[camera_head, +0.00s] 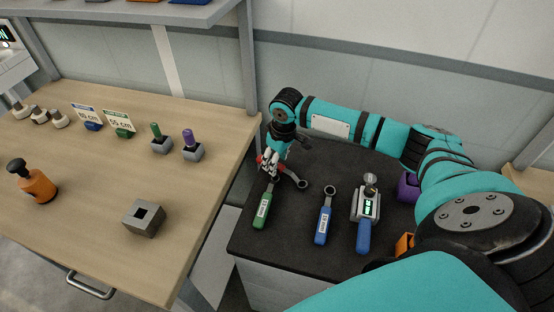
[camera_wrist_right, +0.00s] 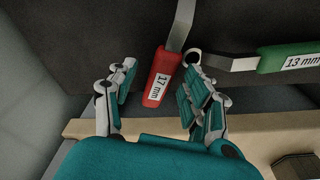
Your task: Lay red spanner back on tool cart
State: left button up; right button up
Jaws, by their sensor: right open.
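The red spanner (camera_head: 302,184) lies on the dark top of the tool cart (camera_head: 290,232), near its edge on the workbench side. Its ring end shows in the head view; my right gripper (camera_head: 270,164) covers most of its red handle. In the right wrist view the red handle (camera_wrist_right: 160,80), labelled 17 mm, lies between the spread fingers of the right gripper (camera_wrist_right: 159,64), with a gap on each side. The handle's end is at or close to the cart edge. My left gripper is not in view.
A green spanner (camera_head: 262,208), labelled 13 mm, lies close beside the red one. A blue spanner (camera_head: 324,215) and a blue-handled tool with a display (camera_head: 366,205) lie further right. The wooden workbench (camera_head: 90,235) stands left across a narrow gap.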

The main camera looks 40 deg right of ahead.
aim_at(281, 166)
notch_tip(281, 166, up, 12)
jog(key=s, duration=0.1)
jog(key=shift+s+d+b, duration=0.2)
jog(key=shift+s+b, duration=0.1)
dwell(0.6)
